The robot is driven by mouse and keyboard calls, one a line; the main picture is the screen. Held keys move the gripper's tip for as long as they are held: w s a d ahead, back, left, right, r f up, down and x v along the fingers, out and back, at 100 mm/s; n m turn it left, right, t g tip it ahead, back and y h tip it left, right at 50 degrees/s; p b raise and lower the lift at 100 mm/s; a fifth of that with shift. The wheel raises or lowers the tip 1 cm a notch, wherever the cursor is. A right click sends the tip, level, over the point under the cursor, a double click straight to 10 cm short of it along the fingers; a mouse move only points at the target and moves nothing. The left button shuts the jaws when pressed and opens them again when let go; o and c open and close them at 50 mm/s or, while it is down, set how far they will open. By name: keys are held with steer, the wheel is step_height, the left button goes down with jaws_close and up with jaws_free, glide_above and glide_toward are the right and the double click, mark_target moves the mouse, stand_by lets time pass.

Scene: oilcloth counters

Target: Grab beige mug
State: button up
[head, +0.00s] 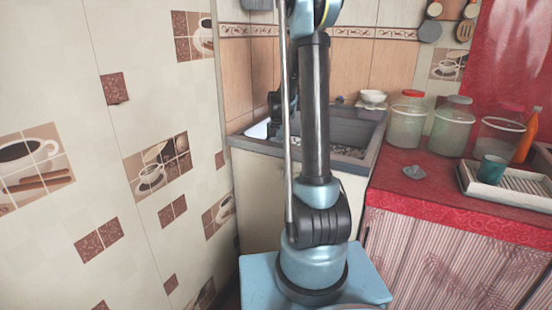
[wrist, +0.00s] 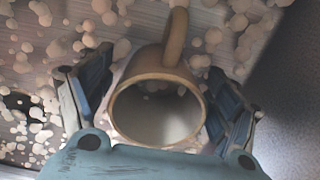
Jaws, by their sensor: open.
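The beige mug (wrist: 150,68) is in the middle of the wrist view, its open mouth turned toward my camera and its handle at the top. My gripper (wrist: 158,78) is open, with one finger to the left of the mug and one to the right. Gaps show between the fingers and the mug's sides, though the right one is narrow. The mug's far end is hidden. In the head view I cannot make out the mug; my arm covers part of the sink area.
The grey sink (head: 349,153) has a pebble-like pattern and a raised edge. A white bowl (head: 373,97) stands at its back. On the red counter to the right are jars (head: 407,122), a dish tray (head: 510,190) and a teal cup (head: 491,169). A tiled wall rises on the left.

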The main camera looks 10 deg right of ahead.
steer(key=shift+f, duration=0.15)
steer(key=c, duration=1.4)
steer(key=shift+c, duration=0.2)
